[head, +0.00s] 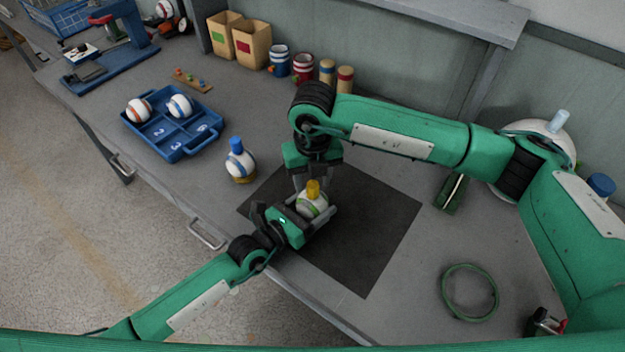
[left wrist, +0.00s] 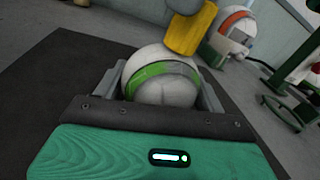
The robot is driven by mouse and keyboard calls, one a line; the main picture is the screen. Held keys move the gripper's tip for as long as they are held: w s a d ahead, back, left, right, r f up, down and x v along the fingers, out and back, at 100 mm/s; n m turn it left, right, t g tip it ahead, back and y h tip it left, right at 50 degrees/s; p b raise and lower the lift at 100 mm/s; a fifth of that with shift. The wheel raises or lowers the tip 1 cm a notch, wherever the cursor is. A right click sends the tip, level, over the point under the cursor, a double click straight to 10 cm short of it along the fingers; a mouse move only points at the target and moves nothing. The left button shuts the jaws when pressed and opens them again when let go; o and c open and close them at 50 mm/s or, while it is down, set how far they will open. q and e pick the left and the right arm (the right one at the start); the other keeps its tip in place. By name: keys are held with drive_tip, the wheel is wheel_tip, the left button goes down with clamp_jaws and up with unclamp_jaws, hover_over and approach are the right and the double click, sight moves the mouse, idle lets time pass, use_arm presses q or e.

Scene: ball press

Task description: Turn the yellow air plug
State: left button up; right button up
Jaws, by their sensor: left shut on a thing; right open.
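A white ball with a green stripe (head: 311,206) is held over the black mat (head: 375,240); it also shows in the left wrist view (left wrist: 160,85). The yellow air plug (head: 313,188) stands up from the top of this ball, and it shows at the top of the left wrist view (left wrist: 190,30). My left gripper (head: 310,210) is shut on the ball, with a finger on each side. My right gripper (head: 312,180) is open, just behind and above the plug, with its fingers pointing down. Whether its fingers touch the plug cannot be told.
A ball with a blue plug (head: 239,163) stands on a yellow ring to the left. A blue numbered tray (head: 173,150) holds two balls. Cups and boxes line the back wall. A green hose ring (head: 470,292) lies at right. The mat's right side is clear.

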sight(312, 183)
use_arm(q)
drive_tip(key=shift+r, duration=0.1)
use_arm(e)
wheel_tip(312, 183, up, 11)
drive_tip(key=shift+f, duration=0.1)
idle(0.3)
use_arm(q)
drive_tip(key=o, duration=1.1)
drive_tip(key=shift+o, duration=0.2)
drive_tip(key=v, duration=1.2)
